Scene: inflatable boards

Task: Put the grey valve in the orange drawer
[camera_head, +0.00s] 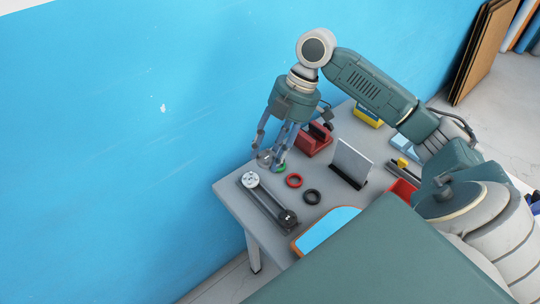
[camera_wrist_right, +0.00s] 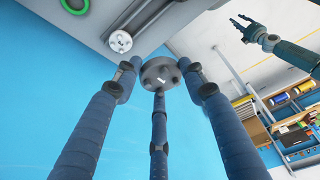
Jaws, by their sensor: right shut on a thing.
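The grey valve (camera_wrist_right: 160,74), a round disc with small knobs, sits between the fingertips of my right gripper (camera_wrist_right: 158,78) in the right wrist view. In the head view my right gripper (camera_head: 272,158) hangs fingers down by the table's far left edge, shut on the valve (camera_head: 264,158), which is small and partly covered by the fingers. My left gripper (camera_wrist_right: 246,30) shows in the right wrist view at the upper right, fingers spread and empty. I cannot make out an orange drawer for certain; an orange-edged, blue-topped piece (camera_head: 331,229) lies at the table's near edge.
The grey table (camera_head: 228,190) holds a green ring (camera_head: 280,168), a red ring (camera_head: 294,180), a black ring (camera_head: 312,197) and a long tool (camera_head: 268,199). The blue wall (camera_head: 150,130) is close left.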

